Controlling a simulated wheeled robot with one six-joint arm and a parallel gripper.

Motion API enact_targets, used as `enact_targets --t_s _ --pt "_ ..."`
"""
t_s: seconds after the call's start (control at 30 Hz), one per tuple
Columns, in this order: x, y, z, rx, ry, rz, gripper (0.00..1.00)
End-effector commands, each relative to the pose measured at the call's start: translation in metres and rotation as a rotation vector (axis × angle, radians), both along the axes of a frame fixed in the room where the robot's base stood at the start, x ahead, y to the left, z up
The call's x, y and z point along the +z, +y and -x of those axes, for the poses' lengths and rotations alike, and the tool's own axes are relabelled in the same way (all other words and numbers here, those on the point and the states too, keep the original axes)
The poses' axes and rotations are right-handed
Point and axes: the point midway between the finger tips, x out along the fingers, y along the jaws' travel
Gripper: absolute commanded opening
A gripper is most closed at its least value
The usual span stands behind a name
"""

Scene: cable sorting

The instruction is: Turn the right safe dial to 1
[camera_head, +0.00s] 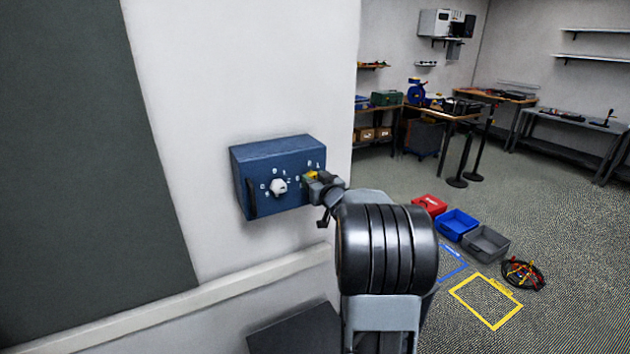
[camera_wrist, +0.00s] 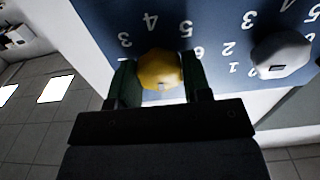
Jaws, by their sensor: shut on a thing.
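A blue safe (camera_head: 290,152) is mounted on the white wall in the head view. It has a white left dial (camera_head: 278,187) and a yellow right dial (camera_head: 311,175). My gripper (camera_head: 318,181) is at the right dial, which it partly hides. In the wrist view, my gripper (camera_wrist: 160,80) has one finger on each side of the yellow dial (camera_wrist: 158,68) and is shut on it. White numbers 3, 4, 5 and 6 show around this dial; its 1 is hidden. I cannot tell which number it points to. The white dial (camera_wrist: 281,54) is beside it.
A dark handle (camera_head: 251,198) is at the safe's left edge. A pale rail (camera_head: 200,305) runs along the wall below. Red, blue and grey bins (camera_head: 486,243) and a cable coil (camera_head: 523,274) are on the floor to the right. Workbenches (camera_head: 570,122) stand farther back.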

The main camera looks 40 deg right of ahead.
Motion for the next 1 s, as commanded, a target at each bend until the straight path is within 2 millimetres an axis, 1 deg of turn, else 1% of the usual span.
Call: enact_targets --t_s 0.03,0.1,0.13,0.27,0.47,1.0 --pt "0.0 0.0001 0.0 0.0 0.0 0.0 0.27" --pt "0.0 0.0001 0.0001 0.0 0.0 0.0 0.21" --pt "-0.0002 -0.0028 0.0001 0.0 0.001 0.0 0.21" --pt "0.0006 -0.0008 0.0002 -0.001 -0.001 -0.011 0.21" --pt "0.0025 -0.0006 0.0002 -0.001 -0.012 -0.087 0.21" --pt "0.0029 -0.0002 -0.0001 -0.001 -0.07 -0.517 0.21"
